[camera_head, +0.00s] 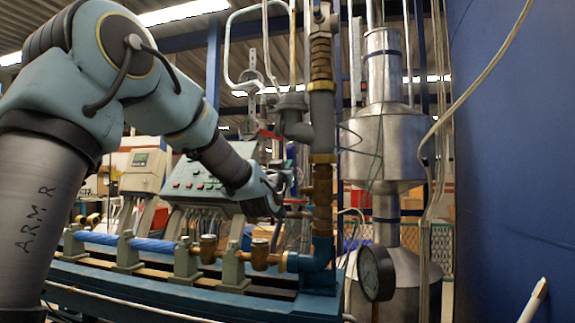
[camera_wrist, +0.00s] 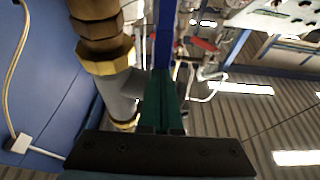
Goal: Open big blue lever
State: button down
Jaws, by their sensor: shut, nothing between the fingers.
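My gripper (camera_head: 284,185) reaches in from the left in the head view, close to the left side of the vertical brass and grey pipe (camera_head: 321,150). In the wrist view its green fingers (camera_wrist: 164,102) are together with nothing between them. A blue upright bar (camera_wrist: 165,35) shows just beyond the fingertips in the wrist view. I cannot tell whether it is the big blue lever or a frame post behind. No blue lever can be made out clearly in the head view, where my arm and gripper cover part of the bench.
The brass-fitted pipe also shows close beside the fingers in the wrist view (camera_wrist: 103,55). A control box (camera_head: 200,182) stands behind my forearm. A round gauge (camera_head: 376,272) and a metal tank (camera_head: 383,150) are to the right. A blue wall (camera_head: 515,150) bounds the right side.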

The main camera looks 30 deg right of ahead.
aim_at(290, 158)
jog(key=shift+w+d+r+g+y+p, duration=0.2)
jog(key=shift+r+g+y+p, duration=0.05)
jog(key=shift+r+p, duration=0.35)
jog(key=shift+w+d+r+g+y+p, duration=0.15)
jog(key=shift+r+g+y+p, duration=0.1)
jog(key=shift+r+p, duration=0.35)
jog(key=shift+w+d+g+p, duration=0.2)
jog(key=shift+w+g+p, duration=0.1)
jog(key=shift+p, duration=0.3)
jog(key=shift+w+d+y, duration=0.15)
jog(key=shift+d+y, duration=0.1)
jog(key=shift+y, duration=0.15)
jog(key=shift+w+d+b, duration=0.2)
jog(key=shift+w+b, duration=0.05)
jog(key=shift+b, duration=0.05)
jog(key=shift+w+d+r, duration=0.1)
jog(key=shift+w+r, duration=0.05)
